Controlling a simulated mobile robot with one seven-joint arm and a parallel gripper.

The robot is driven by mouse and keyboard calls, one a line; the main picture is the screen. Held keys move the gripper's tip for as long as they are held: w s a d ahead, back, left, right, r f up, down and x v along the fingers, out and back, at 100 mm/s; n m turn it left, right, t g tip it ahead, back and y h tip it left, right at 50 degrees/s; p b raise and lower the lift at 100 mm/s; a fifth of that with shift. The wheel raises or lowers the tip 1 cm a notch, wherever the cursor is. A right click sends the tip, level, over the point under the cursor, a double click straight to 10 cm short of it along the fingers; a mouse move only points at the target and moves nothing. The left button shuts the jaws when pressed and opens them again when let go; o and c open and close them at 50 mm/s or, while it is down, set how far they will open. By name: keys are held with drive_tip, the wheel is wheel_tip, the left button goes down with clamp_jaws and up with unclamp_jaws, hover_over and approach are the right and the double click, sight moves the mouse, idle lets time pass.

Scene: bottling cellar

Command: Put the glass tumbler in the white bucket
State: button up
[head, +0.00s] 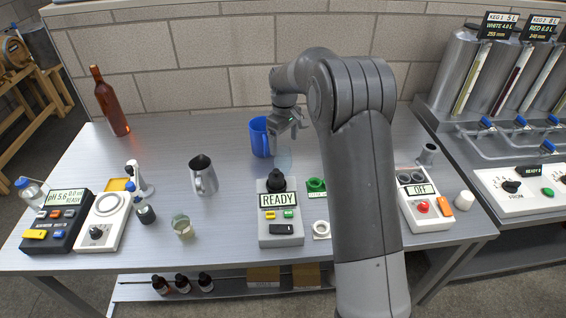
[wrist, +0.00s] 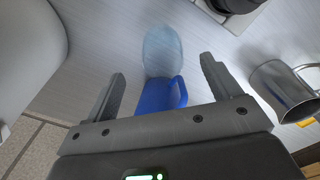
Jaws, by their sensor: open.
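The glass tumbler (head: 284,160) is clear and bluish. It stands on the grey table near its middle, just behind the black-topped READY device. In the wrist view the tumbler (wrist: 162,48) shows beyond the fingertips, roughly centred between them. My gripper (head: 288,128) is open and empty, above and behind the tumbler and apart from it. In the wrist view my gripper (wrist: 162,68) has its two fingers spread wide. I cannot make out a white bucket for certain; a small white cup-like thing (head: 464,200) is at the table's right end.
A blue jug (head: 259,137) stands close behind the tumbler, below my gripper; it also shows between the fingers in the wrist view (wrist: 155,96). A metal pitcher (head: 203,178) and small beaker (head: 182,227) stand left. The READY device (head: 281,222) is in front.

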sight(283, 157)
drive_tip(key=shift+a+f, duration=0.2)
drive_tip(key=shift+f, duration=3.4)
drive_tip(key=shift+c, duration=0.3)
drive_tip(key=c, duration=1.1)
drive_tip(key=shift+r, duration=0.1)
